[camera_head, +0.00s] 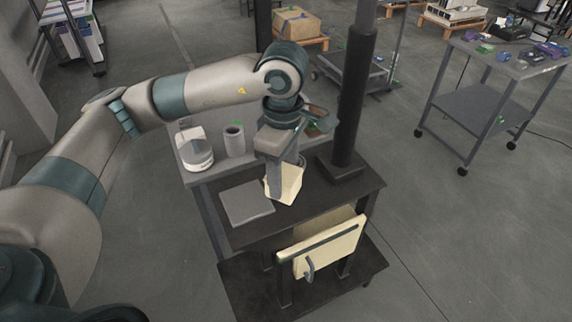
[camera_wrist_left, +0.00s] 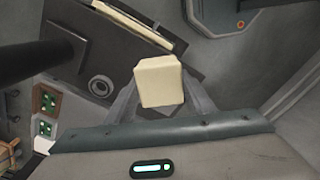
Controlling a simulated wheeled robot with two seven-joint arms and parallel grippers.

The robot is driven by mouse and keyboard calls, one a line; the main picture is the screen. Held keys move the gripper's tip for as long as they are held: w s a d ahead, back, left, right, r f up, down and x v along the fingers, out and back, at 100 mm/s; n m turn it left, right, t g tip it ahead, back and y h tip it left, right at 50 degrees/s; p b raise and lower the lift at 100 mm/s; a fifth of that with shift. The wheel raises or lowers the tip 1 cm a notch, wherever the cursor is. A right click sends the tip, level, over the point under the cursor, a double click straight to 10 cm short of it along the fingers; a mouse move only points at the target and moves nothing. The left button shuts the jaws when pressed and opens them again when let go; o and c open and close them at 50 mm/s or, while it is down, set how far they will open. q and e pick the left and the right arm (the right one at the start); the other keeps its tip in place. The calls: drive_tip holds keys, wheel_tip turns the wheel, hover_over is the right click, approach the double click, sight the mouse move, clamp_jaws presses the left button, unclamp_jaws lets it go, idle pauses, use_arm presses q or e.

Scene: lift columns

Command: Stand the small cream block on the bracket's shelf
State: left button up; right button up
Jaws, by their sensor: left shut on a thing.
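My left gripper (camera_head: 276,196) is over the dark table (camera_head: 300,220), shut on the small cream block (camera_head: 290,187). In the left wrist view the cream block (camera_wrist_left: 160,82) sits between the two fingers of the left gripper (camera_wrist_left: 162,98). In the head view, the fingers hide part of it; I cannot tell whether its lower end touches the table. A flat grey plate (camera_head: 245,204) lies to the left of the block. I cannot clearly make out which part is the bracket's shelf. My right gripper is not in view.
A black column (camera_head: 352,100) rises from the table just right of my gripper. A cream panel with a grey handle (camera_head: 322,248) is at the table's front. A white container (camera_head: 196,152) and a grey cup (camera_head: 234,140) stand behind. A cart (camera_head: 490,90) is at right.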

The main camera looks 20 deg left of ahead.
use_arm(q)
drive_tip(key=m, duration=0.2)
drive_tip(key=m+p, duration=0.1)
drive_tip(key=shift+s+r+m, duration=0.25)
drive_tip(key=shift+s+m, duration=0.15)
drive_tip(key=m, duration=0.2)
drive_tip(key=s+m+p, duration=0.1)
drive_tip(key=m, duration=0.2)
drive_tip(key=shift+a+m, duration=0.2)
drive_tip(key=shift+m, duration=0.1)
drive_tip(key=m+p, duration=0.1)
drive_tip(key=m, duration=0.1)
drive_tip(key=s+m, duration=0.1)
drive_tip(key=m, duration=0.2)
drive_tip(key=shift+a+p, duration=0.1)
drive_tip(key=shift+p, duration=0.3)
drive_tip(key=m, duration=0.3)
drive_tip(key=shift+s+p, duration=0.3)
drive_tip(key=shift+s, duration=0.1)
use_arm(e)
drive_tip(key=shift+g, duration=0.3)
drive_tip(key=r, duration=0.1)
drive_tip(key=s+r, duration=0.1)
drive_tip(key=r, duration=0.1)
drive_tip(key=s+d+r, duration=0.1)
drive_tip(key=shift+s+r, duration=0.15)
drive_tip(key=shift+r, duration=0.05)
